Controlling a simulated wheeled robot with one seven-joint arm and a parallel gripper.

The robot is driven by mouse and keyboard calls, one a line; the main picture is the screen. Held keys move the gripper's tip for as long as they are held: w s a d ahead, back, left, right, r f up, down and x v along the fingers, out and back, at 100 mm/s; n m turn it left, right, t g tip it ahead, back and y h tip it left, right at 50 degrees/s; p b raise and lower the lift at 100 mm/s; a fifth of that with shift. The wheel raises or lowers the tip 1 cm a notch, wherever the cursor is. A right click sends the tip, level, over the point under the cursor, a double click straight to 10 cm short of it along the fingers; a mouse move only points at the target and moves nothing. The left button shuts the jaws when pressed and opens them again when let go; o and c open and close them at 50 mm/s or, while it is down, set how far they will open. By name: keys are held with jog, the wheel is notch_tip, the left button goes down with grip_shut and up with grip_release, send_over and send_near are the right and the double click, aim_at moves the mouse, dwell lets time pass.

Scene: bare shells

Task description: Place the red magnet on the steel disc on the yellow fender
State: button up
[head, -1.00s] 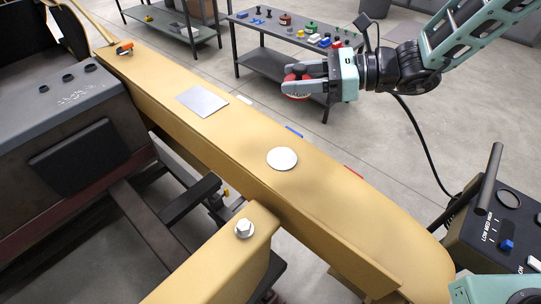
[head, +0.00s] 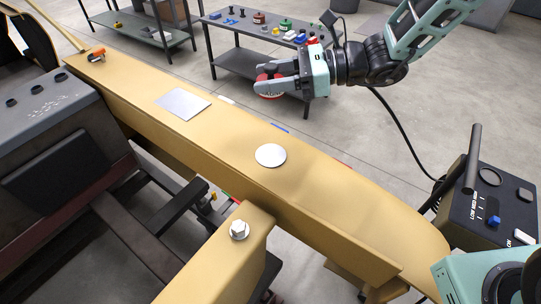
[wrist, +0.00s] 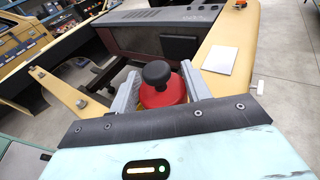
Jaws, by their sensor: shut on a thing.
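My gripper (head: 268,86) is shut on the red magnet (head: 270,95) and holds it in the air beyond the far edge of the yellow fender (head: 340,205). In the wrist view the red magnet (wrist: 160,93), with a black knob on top, sits between the two grey fingers. The steel disc (head: 270,155) is a round pale plate lying flat on the fender, below and in front of the gripper in the head view. It cannot be made out in the wrist view, where the magnet and gripper cover the middle.
A square steel plate (head: 183,104) and an orange-and-black item (head: 95,54) lie farther along the fender. A bolt (head: 239,229) stands on the nearer yellow beam. A workbench (head: 250,65) with several small items stands behind. The fender around the disc is clear.

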jog(key=b, duration=0.9)
send_over(271, 155)
jog(key=shift+f, duration=4.35)
notch_tip(271, 155, down, 9)
jog(key=p, duration=0.3)
jog(key=shift+f, duration=0.5)
jog(key=shift+f, duration=0.2)
jog(key=o, duration=1.2)
jog(key=shift+c, duration=0.2)
jog(key=shift+r, duration=0.1)
